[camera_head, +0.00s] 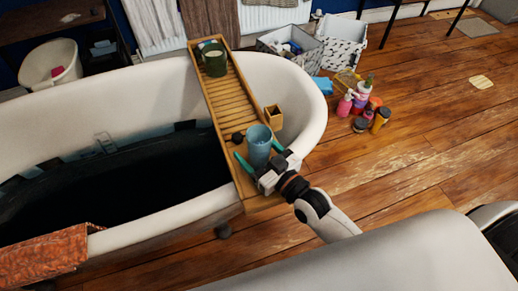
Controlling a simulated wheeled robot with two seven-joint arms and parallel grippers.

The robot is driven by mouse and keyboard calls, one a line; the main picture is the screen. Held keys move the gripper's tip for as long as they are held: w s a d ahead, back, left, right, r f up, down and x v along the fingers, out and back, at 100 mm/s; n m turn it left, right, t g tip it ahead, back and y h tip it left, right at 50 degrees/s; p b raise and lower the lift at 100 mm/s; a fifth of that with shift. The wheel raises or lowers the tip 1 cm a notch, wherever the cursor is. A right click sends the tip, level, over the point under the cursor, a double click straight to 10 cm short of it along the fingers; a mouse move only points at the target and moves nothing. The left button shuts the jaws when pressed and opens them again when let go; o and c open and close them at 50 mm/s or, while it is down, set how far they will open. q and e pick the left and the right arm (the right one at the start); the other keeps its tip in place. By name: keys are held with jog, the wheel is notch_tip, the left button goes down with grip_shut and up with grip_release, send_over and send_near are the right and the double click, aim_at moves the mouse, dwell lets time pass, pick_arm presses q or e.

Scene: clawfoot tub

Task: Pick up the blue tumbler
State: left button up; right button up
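The blue tumbler (259,141) stands upright near the front end of the slatted wooden tray (222,95) that lies across the bathtub. My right gripper (256,148) is at the tumbler's near side. Its green fingers are spread apart, one to the left and one to the right of the tumbler. A gap shows between the left finger and the tumbler; whether the right finger touches it I cannot tell. The tumbler's lower part is partly hidden by the gripper. My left gripper is not in view.
On the tray are a small dark object (238,137) beside the tumbler, a small wooden box (274,117) at the right edge and a green cup (214,62) at the far end. The tub (305,105) holds dark water. Several bottles (364,95) stand on the floor.

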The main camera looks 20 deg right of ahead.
aim_at(255, 142)
jog(key=shift+w+a, duration=0.15)
jog(key=shift+w, duration=0.1)
jog(key=c, duration=1.2)
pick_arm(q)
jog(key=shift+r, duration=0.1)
pick_arm(e)
jog(key=shift+r, duration=0.1)
